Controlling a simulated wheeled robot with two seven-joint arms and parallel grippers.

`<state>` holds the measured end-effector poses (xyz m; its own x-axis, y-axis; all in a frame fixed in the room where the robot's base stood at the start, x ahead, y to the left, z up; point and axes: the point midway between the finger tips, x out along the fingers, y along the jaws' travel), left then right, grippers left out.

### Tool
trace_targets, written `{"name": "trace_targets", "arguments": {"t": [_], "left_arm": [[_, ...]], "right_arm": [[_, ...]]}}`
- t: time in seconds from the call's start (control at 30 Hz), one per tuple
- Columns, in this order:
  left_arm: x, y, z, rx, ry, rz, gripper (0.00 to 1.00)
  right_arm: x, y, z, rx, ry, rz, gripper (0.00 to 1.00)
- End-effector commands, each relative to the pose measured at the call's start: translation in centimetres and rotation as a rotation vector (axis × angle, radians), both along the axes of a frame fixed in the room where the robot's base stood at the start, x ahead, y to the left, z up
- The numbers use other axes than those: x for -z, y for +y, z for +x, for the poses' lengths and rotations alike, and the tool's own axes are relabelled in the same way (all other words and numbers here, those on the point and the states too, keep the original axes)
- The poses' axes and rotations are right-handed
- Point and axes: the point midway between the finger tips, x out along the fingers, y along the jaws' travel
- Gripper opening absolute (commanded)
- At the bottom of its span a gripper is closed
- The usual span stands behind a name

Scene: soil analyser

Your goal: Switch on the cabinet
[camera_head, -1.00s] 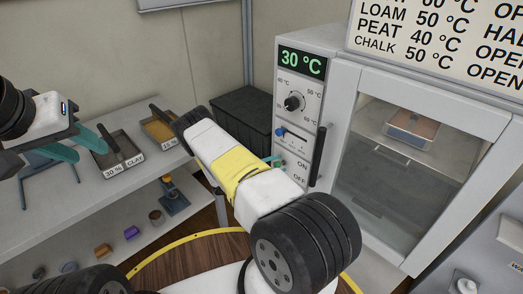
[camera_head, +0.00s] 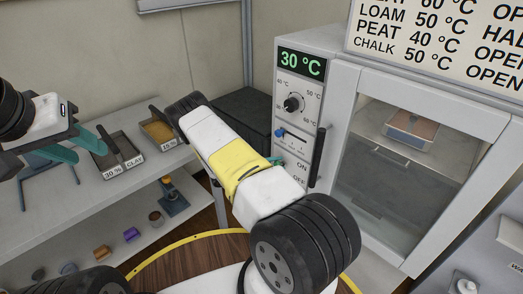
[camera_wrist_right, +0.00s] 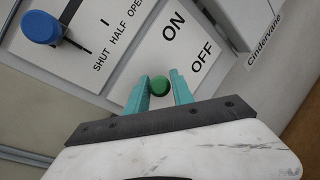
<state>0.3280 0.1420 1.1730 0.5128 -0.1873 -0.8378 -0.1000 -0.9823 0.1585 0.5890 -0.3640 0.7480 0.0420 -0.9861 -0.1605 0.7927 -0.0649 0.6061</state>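The cabinet (camera_head: 342,122) stands at the right, its glass door shut and its display (camera_head: 301,62) lit at 30 °C. Its front panel has a dial (camera_head: 293,103), a blue slider knob (camera_head: 280,132) and ON/OFF lettering. In the right wrist view a green knob (camera_wrist_right: 160,86) sits beside the ON and OFF labels. My right gripper (camera_wrist_right: 160,84) has its teal fingertips close on both sides of this knob, with hardly any gap visible. In the head view my right arm hides most of it. My left gripper (camera_head: 82,146) is open and empty over the bench at the left.
A lower shelf carries small coloured objects. A black bin (camera_head: 245,118) stands behind my right arm. A black door handle (camera_head: 318,157) is just right of the panel. A sign (camera_head: 440,40) sits above the cabinet.

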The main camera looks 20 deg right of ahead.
Motion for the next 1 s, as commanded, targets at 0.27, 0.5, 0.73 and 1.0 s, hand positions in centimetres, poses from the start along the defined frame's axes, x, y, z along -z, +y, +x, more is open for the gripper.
{"name": "trace_targets", "arguments": {"t": [0.27,0.5,0.73,1.0], "left_arm": [[0.0,0.0,0.0,0.0,0.0,0.0,0.4],[0.0,0.0,0.0,0.0,0.0,0.0,0.4],[0.0,0.0,0.0,0.0,0.0,0.0,0.4],[0.0,0.0,0.0,0.0,0.0,0.0,0.4]], "right_arm": [[0.0,0.0,0.0,0.0,-0.001,0.0,0.46],[-0.2,1.1,0.1,-0.003,-0.002,-0.001,0.46],[-0.8,5.0,-0.1,-0.004,-0.002,-0.001,0.46],[-1.2,7.6,-0.3,0.001,-0.002,-0.001,0.46]]}}
